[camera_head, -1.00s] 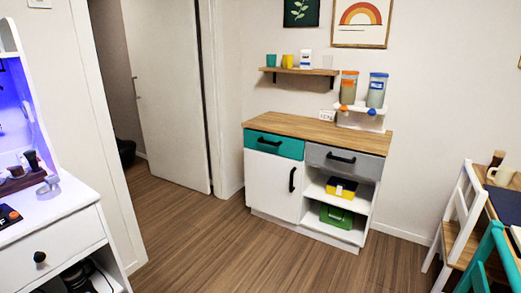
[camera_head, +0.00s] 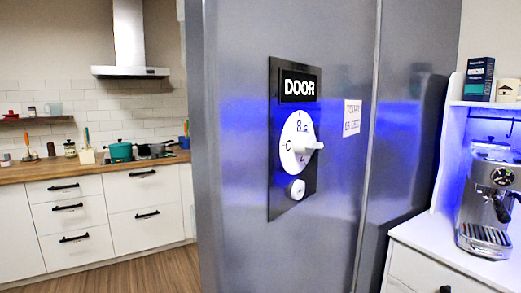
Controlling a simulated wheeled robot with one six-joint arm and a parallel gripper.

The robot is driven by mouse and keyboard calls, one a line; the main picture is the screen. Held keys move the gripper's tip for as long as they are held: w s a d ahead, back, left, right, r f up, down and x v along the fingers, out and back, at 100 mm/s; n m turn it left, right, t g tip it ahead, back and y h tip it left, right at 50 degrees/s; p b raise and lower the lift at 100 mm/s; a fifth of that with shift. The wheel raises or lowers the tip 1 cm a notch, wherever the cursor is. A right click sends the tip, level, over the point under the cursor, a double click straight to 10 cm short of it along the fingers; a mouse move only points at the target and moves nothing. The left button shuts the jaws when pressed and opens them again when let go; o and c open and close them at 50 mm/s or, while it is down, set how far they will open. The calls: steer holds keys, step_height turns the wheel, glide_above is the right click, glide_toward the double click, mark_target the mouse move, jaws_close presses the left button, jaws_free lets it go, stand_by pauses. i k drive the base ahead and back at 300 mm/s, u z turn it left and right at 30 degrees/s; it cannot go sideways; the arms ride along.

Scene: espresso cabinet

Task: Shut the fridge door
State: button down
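The fridge (camera_head: 335,220) fills the middle of the head view as a tall grey metal body, close to me. Its broad face carries a black panel with a "DOOR" label (camera_head: 298,85), a white dial (camera_head: 297,143) with a protruding lever and a small white knob (camera_head: 298,190). A vertical seam runs to the right of a small paper note (camera_head: 352,118). Another grey panel (camera_head: 412,130) stands right of the seam. I cannot tell whether the door is open or shut. The fridge's top and bottom are cut off. My gripper is not in view.
At right, a white counter (camera_head: 425,250) with an espresso machine (camera_head: 487,205) stands close beside the fridge. At left, a kitchen counter (camera_head: 30,172) with white drawers, a green pot (camera_head: 121,152) and a hood (camera_head: 130,71) lies farther back. Wooden floor (camera_head: 150,275) is clear there.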

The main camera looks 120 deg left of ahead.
mark_target(259, 73)
steer(key=u, duration=0.55)
steer(key=i, duration=1.2)
steer(key=u, duration=3.4)
steer(key=i, duration=0.5)
steer(key=z, duration=0.15)
steer(key=k, duration=0.55)
